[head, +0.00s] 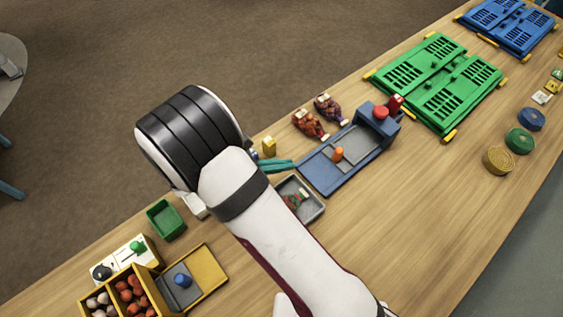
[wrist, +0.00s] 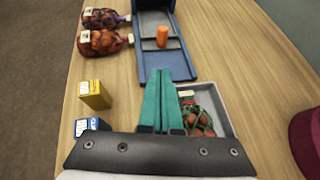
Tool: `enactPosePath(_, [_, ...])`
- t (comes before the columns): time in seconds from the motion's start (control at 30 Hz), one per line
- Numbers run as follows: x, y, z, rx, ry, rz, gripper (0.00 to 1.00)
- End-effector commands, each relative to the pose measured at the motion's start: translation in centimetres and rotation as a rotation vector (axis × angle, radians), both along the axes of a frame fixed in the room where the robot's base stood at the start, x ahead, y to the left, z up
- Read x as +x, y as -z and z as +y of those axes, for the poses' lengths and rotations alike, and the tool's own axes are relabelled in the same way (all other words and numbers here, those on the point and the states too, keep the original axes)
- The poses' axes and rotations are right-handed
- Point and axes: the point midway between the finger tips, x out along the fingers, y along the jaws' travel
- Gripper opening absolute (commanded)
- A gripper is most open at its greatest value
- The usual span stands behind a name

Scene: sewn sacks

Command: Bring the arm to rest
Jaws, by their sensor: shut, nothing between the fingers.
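My gripper (wrist: 162,100) shows in the wrist view with its two teal fingers pressed together, shut and empty. In the head view the gripper (head: 278,166) shows only in part, as teal fingers beside my white and black arm, which hides the rest. The fingers are above the table, between a grey tray (head: 316,212) holding a sack (head: 294,199) and a blue device (head: 320,176) with an orange piece (head: 338,154) on it. In the wrist view the sack (wrist: 198,122) shows red contents under green netting, right of the fingers.
Yellow (wrist: 95,94) and blue (wrist: 90,125) boxes stand left of the fingers. A green bin (head: 166,220), a yellow divided box (head: 208,272), green crates (head: 436,84) and tape rolls (head: 498,160) are on the table. The front middle is clear.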

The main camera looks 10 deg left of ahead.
Motion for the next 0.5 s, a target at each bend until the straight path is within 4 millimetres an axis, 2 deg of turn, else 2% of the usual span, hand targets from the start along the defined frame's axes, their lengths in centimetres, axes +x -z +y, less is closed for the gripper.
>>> enactPosePath(0.17, [-0.5, -0.5, 0.7, 0.000, 0.000, 0.000, 0.00])
enactPosePath(0.27, [-0.7, -1.5, -0.5, 0.041, 0.076, -0.020, 0.00])
enactPosePath(0.37, [-2.6, -5.3, -5.5, 0.217, 0.422, -0.119, 0.00])
enactPosePath(0.43, [-6.0, -8.3, -9.6, 0.392, 0.801, -0.239, 0.00])
enactPosePath(0.5, [-10.4, -10.6, -12.2, 0.562, 1.199, -0.372, 0.00])
